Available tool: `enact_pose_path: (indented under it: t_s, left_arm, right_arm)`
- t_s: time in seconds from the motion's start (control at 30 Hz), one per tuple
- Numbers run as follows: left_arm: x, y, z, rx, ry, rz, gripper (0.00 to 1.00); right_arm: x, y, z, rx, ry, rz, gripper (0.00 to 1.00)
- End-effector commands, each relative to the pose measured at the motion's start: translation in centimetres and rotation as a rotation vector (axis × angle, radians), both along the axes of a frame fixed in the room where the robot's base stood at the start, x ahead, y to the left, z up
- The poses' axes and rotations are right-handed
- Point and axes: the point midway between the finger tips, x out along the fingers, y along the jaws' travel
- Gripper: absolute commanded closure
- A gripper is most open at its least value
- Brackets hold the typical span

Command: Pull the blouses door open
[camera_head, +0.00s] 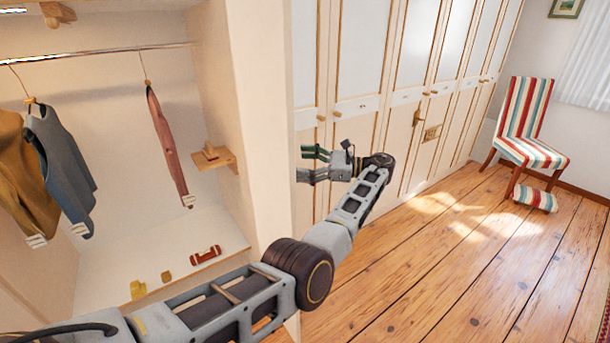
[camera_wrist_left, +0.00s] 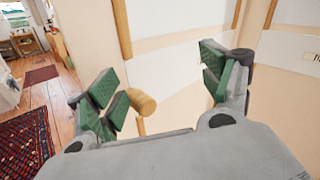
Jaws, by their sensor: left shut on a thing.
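My left gripper (camera_head: 302,164) reaches in at the cream wardrobe doors (camera_head: 348,140), just right of the pale upright panel (camera_head: 262,130). In the left wrist view its green-padded fingers (camera_wrist_left: 160,88) stand apart, with a round wooden knob (camera_wrist_left: 141,101) between them, close by the left finger. The gripper is shut on this knob, though the contact is hard to make out. A second wooden piece lies just below the knob. Which door is the blouses door I cannot tell; no label is legible. My right gripper is not in view.
An open wardrobe bay at left holds hanging clothes (camera_head: 62,160) on a rail (camera_head: 110,52) and small items on its floor. More closed doors run right. The plank floor (camera_head: 450,270) is clear.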

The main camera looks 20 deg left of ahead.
Motion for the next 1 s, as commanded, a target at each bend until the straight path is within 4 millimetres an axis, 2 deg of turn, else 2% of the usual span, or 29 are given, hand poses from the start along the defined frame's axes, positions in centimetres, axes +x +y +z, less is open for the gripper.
enact_pose_path:
  t_s: [0.03,0.07,0.1,0.3,0.5,0.8,1.0]
  left_arm:
    - [0.2,0.3,2.2,0.012,-0.024,-0.001,0.45]
    - [0.2,0.3,2.6,0.011,-0.024,0.000,0.53]
    - [0.1,0.2,3.0,0.010,-0.021,0.000,0.55]
    - [0.0,-0.1,5.0,0.008,-0.018,0.001,0.55]
    - [0.0,-0.2,5.8,0.005,-0.015,0.001,0.55]
    - [-0.1,-0.2,5.8,0.004,-0.014,0.001,0.55]
    - [0.3,0.1,4.9,-0.002,-0.011,-0.016,0.81]
  right_arm:
    - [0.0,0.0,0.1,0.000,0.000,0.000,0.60]
    - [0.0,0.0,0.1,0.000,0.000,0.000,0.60]
    - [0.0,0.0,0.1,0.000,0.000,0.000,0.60]
    - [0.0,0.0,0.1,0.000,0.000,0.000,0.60]
    - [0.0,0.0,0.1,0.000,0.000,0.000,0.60]
    - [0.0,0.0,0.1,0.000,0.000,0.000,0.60]
    - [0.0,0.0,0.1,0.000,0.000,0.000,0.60]
